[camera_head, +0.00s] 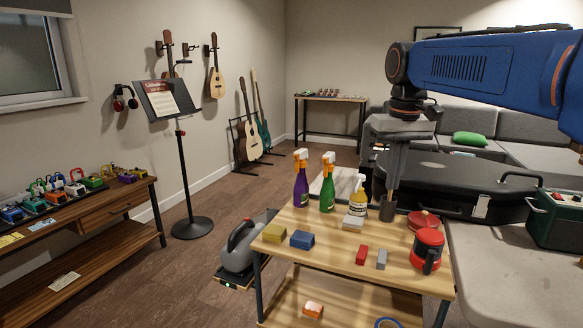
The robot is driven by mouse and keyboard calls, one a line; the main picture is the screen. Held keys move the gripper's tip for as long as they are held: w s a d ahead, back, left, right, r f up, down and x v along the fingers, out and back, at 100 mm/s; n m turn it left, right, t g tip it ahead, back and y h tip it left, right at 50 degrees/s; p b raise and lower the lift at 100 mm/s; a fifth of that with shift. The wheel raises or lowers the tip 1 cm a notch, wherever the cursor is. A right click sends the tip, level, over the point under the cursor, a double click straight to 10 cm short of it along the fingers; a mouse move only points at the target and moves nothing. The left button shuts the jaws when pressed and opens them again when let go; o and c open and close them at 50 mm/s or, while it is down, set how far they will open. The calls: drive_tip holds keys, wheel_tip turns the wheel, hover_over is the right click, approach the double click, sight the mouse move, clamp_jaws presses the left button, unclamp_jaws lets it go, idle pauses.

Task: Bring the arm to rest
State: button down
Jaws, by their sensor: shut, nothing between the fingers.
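My blue arm reaches in from the right edge, and its dark wrist is bent so that my gripper (392,187) points straight down. The gripper is shut and empty. In the picture its tips end right at a small dark grey cylinder (388,211) on the wooden table (330,243); I cannot tell whether they touch it. The gripper partly covers the black guitar case (450,178) behind it.
Purple (301,188), green (327,190) and yellow (358,202) spray bottles stand left of my gripper. A grey vacuum-like machine (240,250) stands left of the table. Open floor lies beyond, near a music stand (180,170).

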drive_tip(key=s+d+f+t, duration=0.2)
drive_tip(key=s+f, duration=0.9)
drive_tip(key=s, duration=0.1)
drive_tip(key=s+d+f+m+t, duration=0.1)
drive_tip(key=s+d+f+t, duration=0.1)
drive_tip(key=s+f, duration=0.9)
drive_tip(key=shift+s+d+f, duration=0.15)
drive_tip(key=shift+s+d, duration=0.4)
drive_tip(key=shift+s, duration=0.55)
